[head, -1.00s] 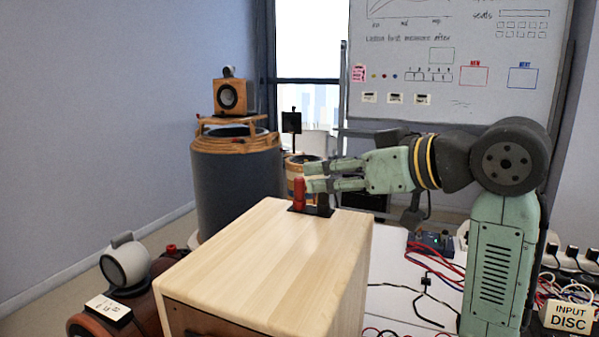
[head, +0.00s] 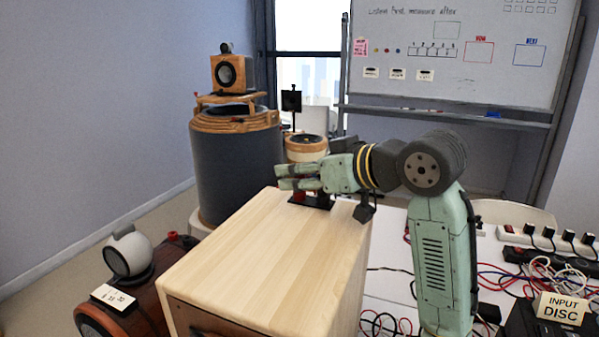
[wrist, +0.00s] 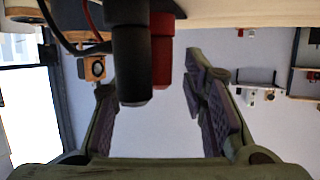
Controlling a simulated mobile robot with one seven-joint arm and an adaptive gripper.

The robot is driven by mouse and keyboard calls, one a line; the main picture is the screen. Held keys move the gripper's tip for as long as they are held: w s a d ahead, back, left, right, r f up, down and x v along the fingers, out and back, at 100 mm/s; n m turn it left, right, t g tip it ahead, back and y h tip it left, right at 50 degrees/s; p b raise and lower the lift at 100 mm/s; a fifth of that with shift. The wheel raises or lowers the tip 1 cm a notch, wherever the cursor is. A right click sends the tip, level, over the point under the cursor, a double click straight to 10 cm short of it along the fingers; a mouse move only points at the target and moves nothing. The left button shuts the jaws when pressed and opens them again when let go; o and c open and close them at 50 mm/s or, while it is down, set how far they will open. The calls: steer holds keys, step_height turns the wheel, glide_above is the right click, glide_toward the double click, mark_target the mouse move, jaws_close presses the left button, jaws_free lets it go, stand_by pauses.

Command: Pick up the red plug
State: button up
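The red plug (head: 298,197) stands on a small black base (head: 318,202) at the far edge of a light wooden box. In the head view my gripper (head: 284,177) covers most of it. In the wrist view the red plug (wrist: 162,62) hangs from the top of the picture, partly hidden behind a black plug (wrist: 131,65). My gripper (wrist: 158,115) is open in that view, with its two fingers wide apart. I see neither finger clearly touching a plug.
The wooden box top (head: 265,255) is otherwise clear. A grey round speaker (head: 129,253) stands at left on a brown cabinet. A large dark drum (head: 235,165) bears a wooden speaker (head: 232,73) behind. Power strips (head: 550,243) and cables lie at right.

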steer(key=shift+w+a+f, duration=0.1)
steer(key=shift+w+a, duration=0.05)
steer(key=shift+w, duration=0.05)
steer(key=shift+c, duration=0.5)
jaws_close()
